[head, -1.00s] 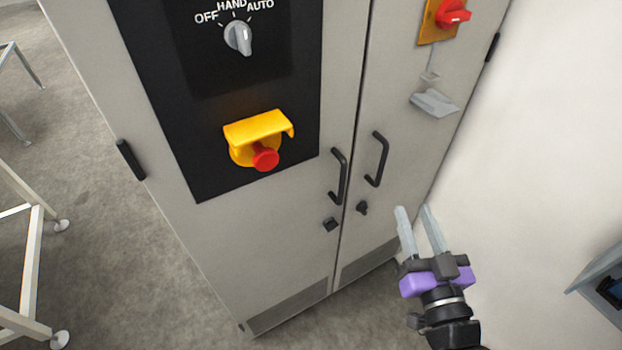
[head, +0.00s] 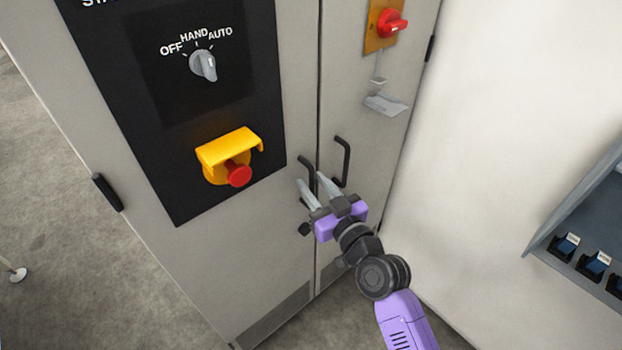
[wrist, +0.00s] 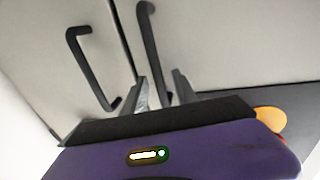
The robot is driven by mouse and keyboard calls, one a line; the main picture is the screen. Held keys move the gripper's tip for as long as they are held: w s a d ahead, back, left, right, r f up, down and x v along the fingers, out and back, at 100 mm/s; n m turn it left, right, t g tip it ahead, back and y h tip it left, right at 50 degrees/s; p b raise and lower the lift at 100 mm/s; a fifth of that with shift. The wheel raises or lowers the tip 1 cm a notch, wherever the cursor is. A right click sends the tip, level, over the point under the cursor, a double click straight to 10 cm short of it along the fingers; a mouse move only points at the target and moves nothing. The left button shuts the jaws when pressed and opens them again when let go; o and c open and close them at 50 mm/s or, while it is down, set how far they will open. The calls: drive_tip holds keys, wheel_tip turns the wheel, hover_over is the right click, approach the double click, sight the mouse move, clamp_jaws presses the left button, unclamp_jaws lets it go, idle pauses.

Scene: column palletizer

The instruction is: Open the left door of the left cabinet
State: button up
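The left door (head: 235,265) of the grey cabinet is closed, flush with the right door (head: 345,95). Its black bar handle (head: 307,166) is beside the seam between the doors. My gripper (head: 311,179) is open, with its two grey fingers pointing at this handle. In the wrist view the left door's handle (wrist: 152,40) runs down between the spread fingertips (wrist: 163,82); I cannot tell whether they touch it.
The right door's handle (head: 344,160) is close to the right of my gripper. A yellow-shrouded red emergency button (head: 238,174) and a selector knob (head: 203,65) are on the left door's black panel. A white wall and a grey box with switches (head: 590,240) stand to the right.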

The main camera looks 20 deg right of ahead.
drive_tip(key=shift+w, duration=0.5)
drive_tip(key=shift+c, duration=0.2)
clamp_jaws()
idle(1.0)
